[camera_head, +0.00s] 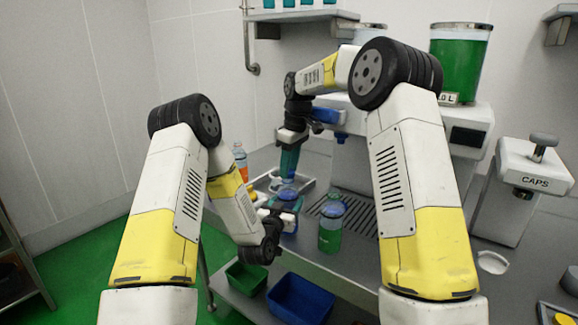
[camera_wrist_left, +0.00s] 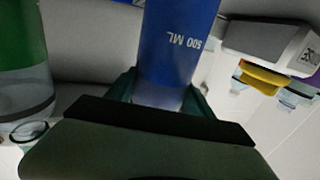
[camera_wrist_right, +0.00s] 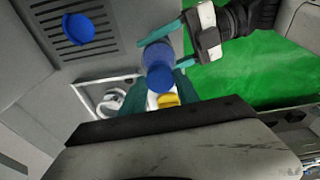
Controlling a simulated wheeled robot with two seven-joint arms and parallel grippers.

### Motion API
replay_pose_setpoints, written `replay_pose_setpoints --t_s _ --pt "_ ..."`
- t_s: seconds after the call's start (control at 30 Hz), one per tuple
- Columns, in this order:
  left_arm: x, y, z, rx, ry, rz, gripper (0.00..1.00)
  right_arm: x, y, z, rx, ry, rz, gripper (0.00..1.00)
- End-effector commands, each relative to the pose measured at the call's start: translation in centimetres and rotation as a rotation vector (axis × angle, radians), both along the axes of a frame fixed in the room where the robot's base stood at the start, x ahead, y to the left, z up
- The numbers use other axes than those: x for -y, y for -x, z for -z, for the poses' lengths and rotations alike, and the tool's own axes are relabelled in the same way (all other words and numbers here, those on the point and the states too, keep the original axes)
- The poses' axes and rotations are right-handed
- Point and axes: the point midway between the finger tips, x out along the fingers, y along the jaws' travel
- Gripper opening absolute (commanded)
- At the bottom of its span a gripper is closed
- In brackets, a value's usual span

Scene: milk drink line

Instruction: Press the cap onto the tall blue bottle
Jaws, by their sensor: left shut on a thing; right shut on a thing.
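The tall blue bottle (camera_head: 289,223) stands at the middle of the counter. My left gripper (camera_head: 283,204) is shut around its body; in the left wrist view the bottle (camera_wrist_left: 178,45) fills the space between the fingers, with its "500 ML" print upside down. My right gripper (camera_head: 289,168) points down from above and is shut on a blue cap (camera_wrist_right: 160,78). In the right wrist view the cap lines up over the bottle's top (camera_wrist_right: 157,53). Whether the cap touches or sits fully on the neck is hidden.
A green bottle with a blue top (camera_head: 331,232) stands just right, by the drip grate (camera_head: 358,215). A tray (camera_head: 304,185), a yellow-capped item (camera_head: 252,191) and an orange bottle (camera_head: 240,160) are behind. Green (camera_head: 246,278) and blue (camera_head: 300,298) bins sit below; the caps machine (camera_head: 537,168) is right.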

Motion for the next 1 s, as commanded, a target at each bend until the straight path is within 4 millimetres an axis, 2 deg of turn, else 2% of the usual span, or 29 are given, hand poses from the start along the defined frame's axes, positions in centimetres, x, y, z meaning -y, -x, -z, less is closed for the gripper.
replay_pose_setpoints --t_s 0.97,1.0 --pt "0.0 0.0 0.0 0.001 0.0 0.0 0.0 0.0 0.0 1.3 -0.001 -0.001 0.0 0.0" --pt "0.0 0.0 0.0 0.001 0.0 0.0 0.0 0.0 0.0 1.3 0.0 0.0 0.0 0.41"
